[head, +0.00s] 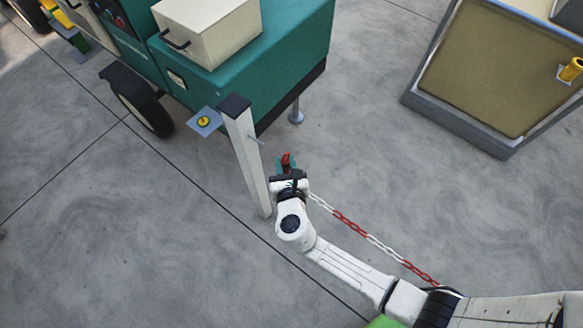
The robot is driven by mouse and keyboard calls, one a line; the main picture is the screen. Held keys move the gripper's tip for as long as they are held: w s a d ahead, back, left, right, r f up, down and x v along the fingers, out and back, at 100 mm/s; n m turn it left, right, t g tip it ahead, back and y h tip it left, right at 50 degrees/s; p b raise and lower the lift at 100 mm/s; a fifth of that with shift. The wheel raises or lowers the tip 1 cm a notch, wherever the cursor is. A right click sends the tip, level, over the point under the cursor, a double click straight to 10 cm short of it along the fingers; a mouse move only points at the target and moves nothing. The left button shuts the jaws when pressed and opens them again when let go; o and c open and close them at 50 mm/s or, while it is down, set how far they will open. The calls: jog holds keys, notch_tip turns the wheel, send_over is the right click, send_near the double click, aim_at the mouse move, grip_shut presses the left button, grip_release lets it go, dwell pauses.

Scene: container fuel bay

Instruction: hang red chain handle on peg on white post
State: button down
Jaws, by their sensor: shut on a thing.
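The white post (246,150) stands upright with a dark cap, left of my gripper. A thin grey peg (257,141) sticks out from its right side near the top. My gripper (287,166) is shut on the red handle (286,160), whose red end shows between the teal fingertips. The gripper is to the right of the post and appears below the peg in the picture; the handle is apart from the peg. The red-and-white chain (372,240) runs from near my gripper down to the right, behind my arm.
A green trailer unit (255,75) with a cream box (210,30) on top stands behind the post. A blue plate with a yellow knob (204,122) is left of the post. A grey-rimmed tray (455,128) lies at upper right. Concrete floor between is clear.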

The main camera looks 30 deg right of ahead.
jog(key=shift+w+a+f+b, duration=0.1)
jog(key=shift+w+a+b, duration=0.15)
jog(key=shift+w, duration=0.55)
jog(key=shift+w+a+f+b, duration=0.1)
jog(key=shift+w+a+b, duration=0.2)
jog(key=shift+w, duration=0.45)
jog(key=shift+w+a+b, duration=0.2)
jog(key=shift+w+a, duration=0.05)
jog(key=shift+w, duration=0.55)
jog(key=shift+w+a, duration=0.1)
jog(key=shift+w, duration=0.15)
jog(key=shift+w+a, duration=0.1)
jog(key=shift+w, duration=0.25)
jog(key=shift+w+a+b, duration=0.25)
jog(key=shift+w+b, duration=0.25)
jog(key=shift+w, duration=0.25)
jog(key=shift+w+a, duration=0.1)
jog(key=shift+w, duration=0.2)
jog(key=shift+w+a, duration=0.1)
jog(key=shift+w, duration=0.2)
jog(key=shift+w+a+r+b, duration=0.1)
jog(key=shift+w+a+b, duration=0.05)
jog(key=shift+w+b, duration=0.15)
